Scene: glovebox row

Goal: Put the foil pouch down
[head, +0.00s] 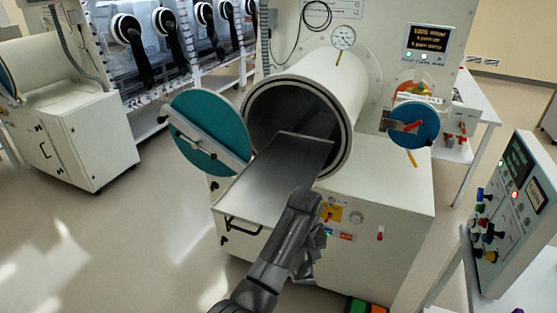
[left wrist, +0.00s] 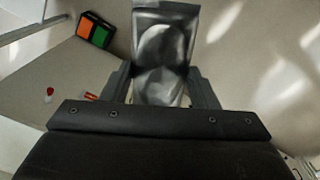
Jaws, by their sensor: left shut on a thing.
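The foil pouch (left wrist: 163,50) is silvery and shiny, and shows at the top middle of the left wrist view. My left gripper (left wrist: 162,82) is shut on it, with a dark finger on each side. In the head view my left gripper (head: 303,268) is at the lower middle, in front of the white cabinet. The pouch cannot be made out there, hidden by my arm. A grey metal tray (head: 272,172) sticks out of the open round chamber (head: 345,85), and its visible top is bare. My right gripper is in neither view.
The teal round door (head: 208,130) stands open left of the tray. A blue disc (head: 413,124) is on the right. A control panel (head: 515,215) stands at the right edge. An orange and green box (head: 365,306) lies low by the cabinet (head: 385,225).

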